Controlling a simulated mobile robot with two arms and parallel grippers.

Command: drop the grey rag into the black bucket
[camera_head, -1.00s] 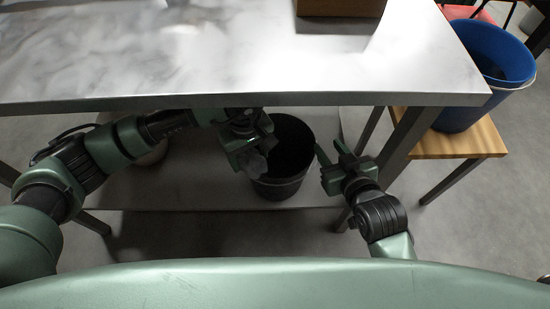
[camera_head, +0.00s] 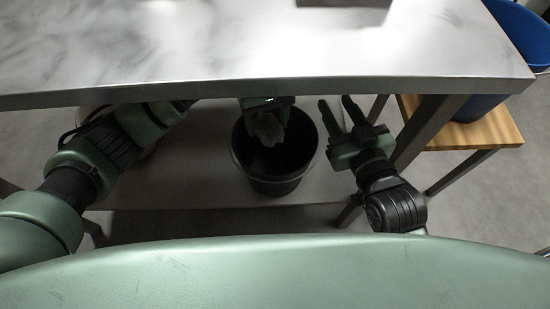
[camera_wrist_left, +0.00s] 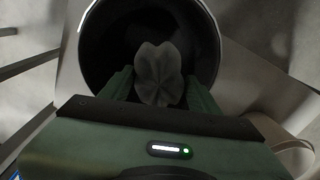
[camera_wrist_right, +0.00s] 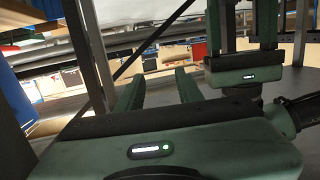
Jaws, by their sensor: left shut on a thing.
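The grey rag (camera_wrist_left: 160,75) is crumpled between the fingers of my left gripper (camera_wrist_left: 160,88), which is shut on it. In the head view the rag (camera_head: 268,130) hangs from my left gripper (camera_head: 266,112) over the mouth of the black bucket (camera_head: 274,186). In the left wrist view the rag shows in front of the bucket's dark opening, inside the round rim (camera_wrist_left: 207,25). The bucket stands on the lower shelf under the table. My right gripper (camera_head: 337,118) is open and empty, to the right of the bucket; its spread fingers show in the right wrist view (camera_wrist_right: 158,88).
The metal table (camera_head: 240,60) overhangs the bucket and my left gripper. Its lower shelf (camera_head: 200,180) has bare room left of the bucket. A table leg (camera_head: 428,130) stands right of my right gripper. A blue bin (camera_head: 525,35) rests on a wooden stool (camera_head: 490,130).

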